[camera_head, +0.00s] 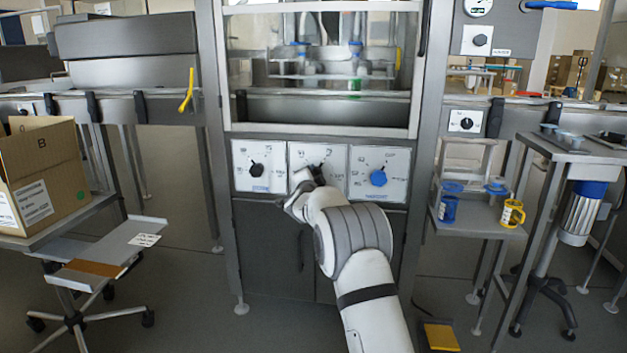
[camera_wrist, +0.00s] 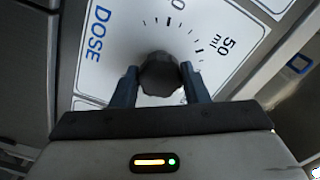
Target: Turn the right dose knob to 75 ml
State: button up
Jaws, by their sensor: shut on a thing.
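A white dial panel with the word DOSE (camera_wrist: 97,35) and a "50 ml" mark (camera_wrist: 228,42) fills the wrist view. Its black knob (camera_wrist: 160,74) sits between the two fingers of my gripper (camera_wrist: 158,84), which is shut on it. The knob's pointer direction is not clear. In the head view my gripper (camera_head: 303,187) is at the middle panel (camera_head: 300,153) of three and hides much of its dial and label. The left panel (camera_head: 243,153) has a black knob (camera_head: 256,170); the right panel (camera_head: 395,160) has a blue knob (camera_head: 378,178).
A glass-fronted machine chamber (camera_head: 320,60) is above the panels. A small shelf (camera_head: 478,227) with blue and yellow cups stands at right. A yellow pedal (camera_head: 440,337) is on the floor.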

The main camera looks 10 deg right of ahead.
dwell(0.4)
jog(key=o, duration=1)
jog(key=shift+p+v, duration=0.9)
jog(key=shift+v, duration=3.05)
jog(key=s+a+r+n+g+y+p, duration=0.2)
jog(key=s+r+n+g+y+p, duration=0.55)
jog(key=s+r+p, duration=1.25)
jog(key=s+d+r+n+g+p, duration=0.1)
jog(key=s+r+n+g+p, duration=0.1)
jog(key=s+p, duration=0.4)
jog(key=s+d+r+n+g+h+p, duration=0.1)
jog(key=s+r+p, duration=0.4)
jog(key=s, duration=1.1)
jog(key=s+d+r+n+g+h+p, duration=0.1)
jog(key=s+r+n+g+p, duration=0.3)
jog(key=s, duration=0.7)
jog(key=shift+s+d+r+n+p, duration=0.15)
jog(key=shift+d+n+p, duration=0.1)
jog(key=shift+d+p, duration=0.3)
jog(key=shift+s+d+f+n+p, duration=0.1)
jog(key=shift+s+d+n+p, duration=0.15)
jog(key=shift+p, duration=0.5)
